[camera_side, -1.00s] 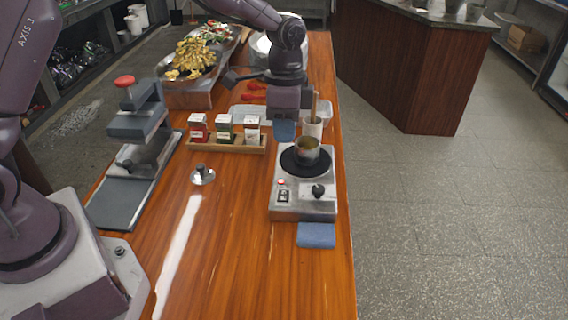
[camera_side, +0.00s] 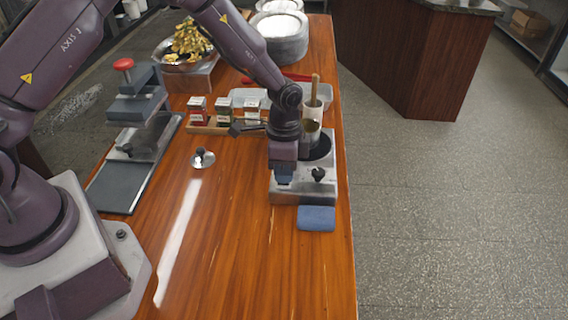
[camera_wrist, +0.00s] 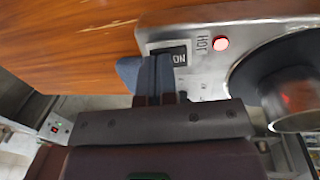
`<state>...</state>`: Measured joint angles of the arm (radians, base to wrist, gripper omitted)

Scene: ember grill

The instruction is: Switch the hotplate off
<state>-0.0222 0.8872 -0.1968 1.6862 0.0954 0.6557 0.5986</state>
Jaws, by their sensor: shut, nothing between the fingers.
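The hotplate (camera_side: 302,196) stands on the wooden counter with a black round plate, a front knob (camera_side: 318,174) and a metal pot (camera_side: 312,134) on the plate. In the wrist view, its dark rocker switch (camera_wrist: 172,48) sits beside an "ON" label (camera_wrist: 180,58). A red lamp (camera_wrist: 221,43) marked "HOT" looks lit. My gripper (camera_side: 284,177) is low over the front left of the hotplate and hides the switch in the side view.
A blue cloth (camera_side: 316,218) lies in front of the hotplate. A small metal lid (camera_side: 203,158) and a wooden rack (camera_side: 210,128) with spice boxes are to the left.

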